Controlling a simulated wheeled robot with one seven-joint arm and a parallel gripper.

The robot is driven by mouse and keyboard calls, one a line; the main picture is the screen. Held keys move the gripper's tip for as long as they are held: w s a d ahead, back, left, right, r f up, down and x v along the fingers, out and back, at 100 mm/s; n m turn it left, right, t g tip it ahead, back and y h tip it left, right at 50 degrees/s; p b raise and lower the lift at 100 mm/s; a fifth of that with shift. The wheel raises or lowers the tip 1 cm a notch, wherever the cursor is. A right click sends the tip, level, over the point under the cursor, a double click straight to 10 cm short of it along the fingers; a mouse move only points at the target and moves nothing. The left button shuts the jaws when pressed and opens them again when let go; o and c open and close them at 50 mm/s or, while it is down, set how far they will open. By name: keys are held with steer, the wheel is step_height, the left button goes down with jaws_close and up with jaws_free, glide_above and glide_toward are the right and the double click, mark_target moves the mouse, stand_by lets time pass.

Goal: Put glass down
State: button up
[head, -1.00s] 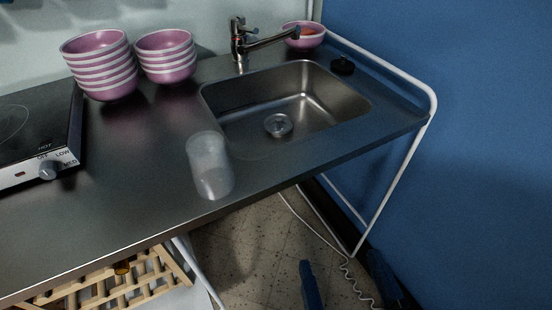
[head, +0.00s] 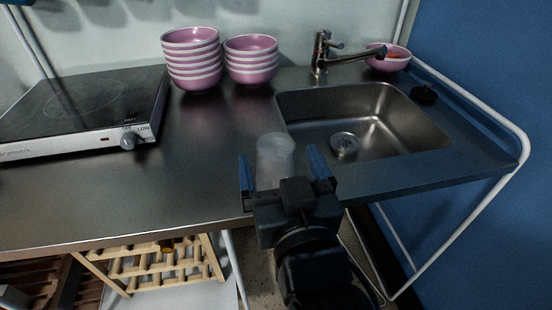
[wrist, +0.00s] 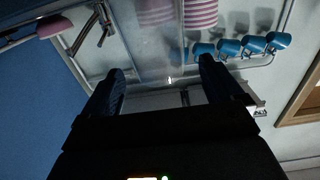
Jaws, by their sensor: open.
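A clear, frosted-looking glass (head: 275,156) stands upright on the metal counter (head: 215,150), just left of the sink and near the front edge. My gripper (head: 279,160) is open, with one blue finger to the left of the glass and one to the right. Gaps show between the glass and both fingers. My gripper hides the lower part of the glass in the head view. In the wrist view the glass (wrist: 160,48) is a faint see-through shape ahead of the open fingers (wrist: 164,68).
The sink (head: 375,125) with its faucet (head: 320,52) is right of the glass. Two stacks of pink bowls (head: 192,60) stand behind, and a hob (head: 80,110) is at the left. A pink bowl (head: 388,60) sits at the back right. Counter between hob and glass is clear.

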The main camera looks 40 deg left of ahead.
steer(key=shift+x, duration=1.95)
steer(key=shift+c, duration=0.2)
steer(key=c, duration=1.2)
